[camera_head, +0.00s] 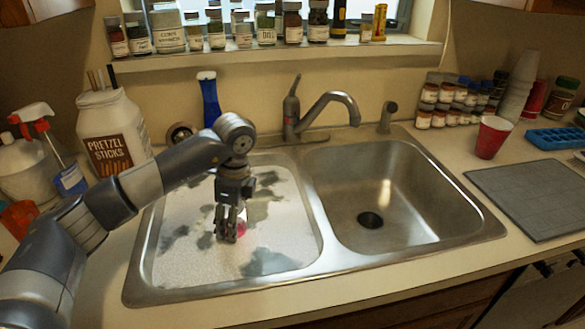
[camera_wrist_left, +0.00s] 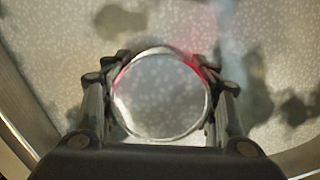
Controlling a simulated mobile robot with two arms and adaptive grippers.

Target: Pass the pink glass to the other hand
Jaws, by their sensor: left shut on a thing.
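The pink glass (camera_head: 242,228) shows in the head view as a small pink patch in the left sink basin, mostly hidden behind my left gripper (camera_head: 228,236). In the left wrist view my left gripper (camera_wrist_left: 162,88) has a finger on each side of the glass, shut on it. There I look down on the clear round rim of the glass (camera_wrist_left: 161,136), with pink at its far edge. I cannot tell whether the glass touches the basin surface. My right gripper is not in view.
The left basin (camera_head: 185,275) has a pale speckled surface with dark patches. The right basin (camera_head: 400,205) is empty. A faucet (camera_head: 325,105) stands behind them. A red cup (camera_head: 491,137) and a grey mat (camera_head: 530,195) are on the right counter; a pretzel jar (camera_head: 112,135) is at left.

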